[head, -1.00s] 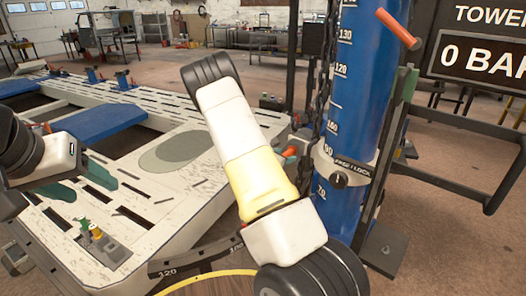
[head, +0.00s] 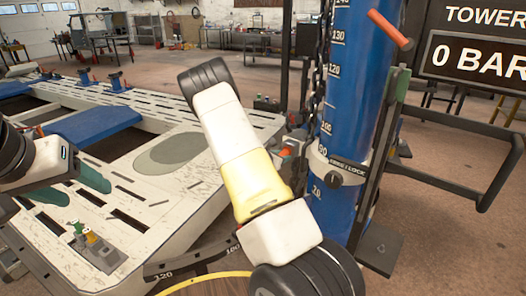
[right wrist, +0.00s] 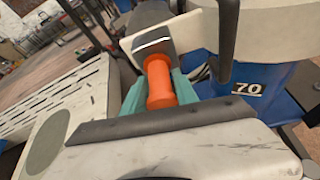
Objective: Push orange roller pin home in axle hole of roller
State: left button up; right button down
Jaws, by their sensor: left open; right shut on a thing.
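The orange roller pin (right wrist: 160,88) is held between the teal fingers of my right gripper (right wrist: 160,76) in the right wrist view. Its far end meets a dark grey part with a bright edge (right wrist: 153,45), and I cannot tell how deep it sits or see the axle hole. In the head view a small orange patch (head: 285,152) shows beside the blue column; my right arm hides most of the right gripper there. My left gripper (head: 80,186) is open and empty above the white bench frame, at the left.
The blue column (head: 345,110) with a scale, a chain and a black knob (head: 333,179) stands close to the right gripper. An orange handle (head: 390,30) sticks out higher up. The slotted white bench (head: 190,185) fills the left. A yellow hose (head: 205,279) lies in front.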

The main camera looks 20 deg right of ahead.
jog(key=c, duration=0.9)
grip_release()
jog(key=shift+d, duration=0.1)
jog(key=s+a+r+m+g+y, duration=0.1)
jog(key=s+a+r+m+y, duration=0.1)
jog(key=s+a+r+m, duration=0.3)
jog(key=s+a+r+m+g+y, duration=0.2)
jog(key=s+a+r+m, duration=0.3)
jog(key=s, duration=0.7)
jog(key=s+a+r+m+g+y, duration=0.1)
jog(key=s+a+r+m+y, duration=0.2)
jog(key=s+a+r+m, duration=0.2)
jog(key=shift+s+r+m+g+y, duration=0.3)
jog(key=shift+s+r+m, duration=0.9)
jog(key=shift+s+r, duration=0.8)
jog(key=s+a+r+m+t+y, duration=0.1)
jog(key=s+a+r+m+y, duration=0.1)
jog(key=s+a+r+y, duration=0.1)
jog(key=s+a+r+m+t+y, duration=0.2)
jog(key=s+a+r, duration=0.4)
jog(key=a, duration=0.4)
jog(key=shift+s+a+m+y, duration=0.2)
jog(key=shift+s+m+y, duration=0.2)
jog(key=shift+s+y, duration=0.1)
